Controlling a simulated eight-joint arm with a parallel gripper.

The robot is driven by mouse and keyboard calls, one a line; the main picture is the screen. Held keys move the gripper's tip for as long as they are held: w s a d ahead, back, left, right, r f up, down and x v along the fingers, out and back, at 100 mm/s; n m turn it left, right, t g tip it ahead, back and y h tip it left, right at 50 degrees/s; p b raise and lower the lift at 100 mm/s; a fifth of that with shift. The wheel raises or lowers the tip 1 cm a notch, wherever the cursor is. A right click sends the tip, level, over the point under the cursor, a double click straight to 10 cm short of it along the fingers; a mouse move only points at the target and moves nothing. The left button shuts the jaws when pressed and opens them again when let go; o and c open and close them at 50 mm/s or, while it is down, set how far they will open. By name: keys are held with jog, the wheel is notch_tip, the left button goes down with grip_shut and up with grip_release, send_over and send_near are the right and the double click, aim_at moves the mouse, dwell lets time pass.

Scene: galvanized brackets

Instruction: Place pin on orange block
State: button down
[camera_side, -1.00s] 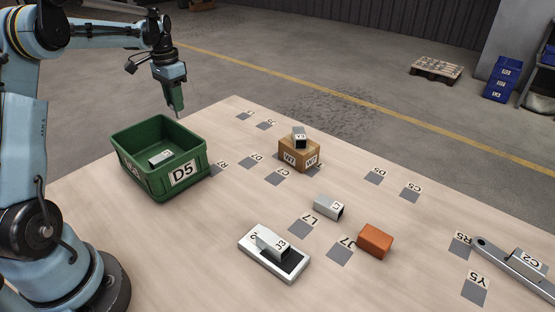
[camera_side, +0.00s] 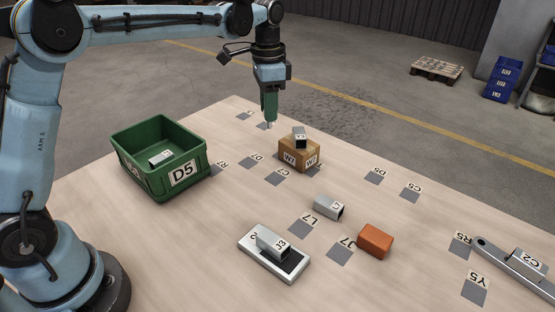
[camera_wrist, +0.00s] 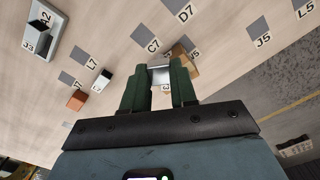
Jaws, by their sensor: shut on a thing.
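My gripper (camera_side: 269,122) hangs over the far part of the table, left of the cardboard box. It is shut on a small silver piece, probably the pin (camera_wrist: 160,74). Only a pale tip shows below the fingers in the side view; the wrist view shows it between the green fingers (camera_wrist: 159,90). The orange block (camera_side: 375,241) lies on the table at front right, well apart from my gripper, with nothing on top. It also shows in the wrist view at left (camera_wrist: 77,100).
A cardboard box (camera_side: 290,156) with a silver bracket (camera_side: 300,138) on top stands near my gripper. A silver bracket (camera_side: 328,207) lies left of the orange block. A white tray (camera_side: 258,263) holds another bracket. A green bin (camera_side: 150,183) stands at left; a metal bar (camera_side: 510,268) lies at right.

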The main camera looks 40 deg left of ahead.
jog(key=s+d+r+m, duration=0.1)
jog(key=s+d+m, duration=0.35)
jog(key=d, duration=0.75)
jog(key=s+d+m, duration=0.3)
jog(key=s+d, duration=0.3)
jog(key=d, duration=0.6)
jog(key=s+d+r+m, duration=0.1)
jog(key=s+d+m, duration=0.35)
jog(key=d, duration=0.75)
jog(key=n, duration=0.1)
send_over(377, 236)
notch_tip(377, 236, down, 7)
jog(key=shift+f, duration=1.85)
jog(key=shift+f, duration=0.15)
jog(key=c, duration=0.9)
grip_release()
